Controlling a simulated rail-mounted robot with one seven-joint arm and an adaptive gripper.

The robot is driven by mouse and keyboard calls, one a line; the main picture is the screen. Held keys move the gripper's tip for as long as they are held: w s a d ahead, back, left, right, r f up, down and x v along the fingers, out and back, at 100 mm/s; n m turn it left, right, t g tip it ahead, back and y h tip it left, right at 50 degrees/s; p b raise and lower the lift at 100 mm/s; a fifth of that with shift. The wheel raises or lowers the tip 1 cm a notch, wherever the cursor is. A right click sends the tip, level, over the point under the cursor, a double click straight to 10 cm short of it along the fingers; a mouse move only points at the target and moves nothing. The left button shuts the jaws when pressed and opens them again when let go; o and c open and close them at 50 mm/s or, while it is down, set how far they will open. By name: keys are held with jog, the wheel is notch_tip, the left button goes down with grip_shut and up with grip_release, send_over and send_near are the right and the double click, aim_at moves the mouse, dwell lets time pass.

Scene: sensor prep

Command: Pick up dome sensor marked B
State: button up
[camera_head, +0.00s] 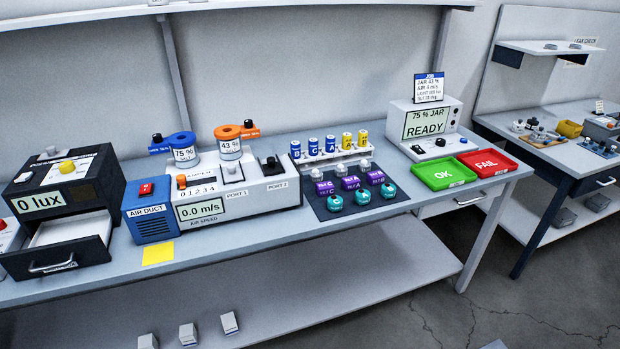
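A dark mat (399,196) on the bench holds small parts in rows. Its back row has white, rounded pieces: a left one (316,174), a middle one (341,169) and a right one (365,164). They look dome-like, but I cannot read a letter on them. In front stand purple blocks with small letters, the right one (375,177) seemingly marked B. The front row has teal round pieces, a left one (335,202), a middle one (362,197) and a right one (388,190). I cannot tell which piece is dome sensor B. My gripper is not in view.
A rack (335,157) of blue and yellow lettered cylinders stands behind the mat. The air-speed unit (240,192) is to its left. A green OK tray (445,174), a red FAIL tray (488,163) and a READY display box (425,124) are to its right. A drawer (65,251) stands open.

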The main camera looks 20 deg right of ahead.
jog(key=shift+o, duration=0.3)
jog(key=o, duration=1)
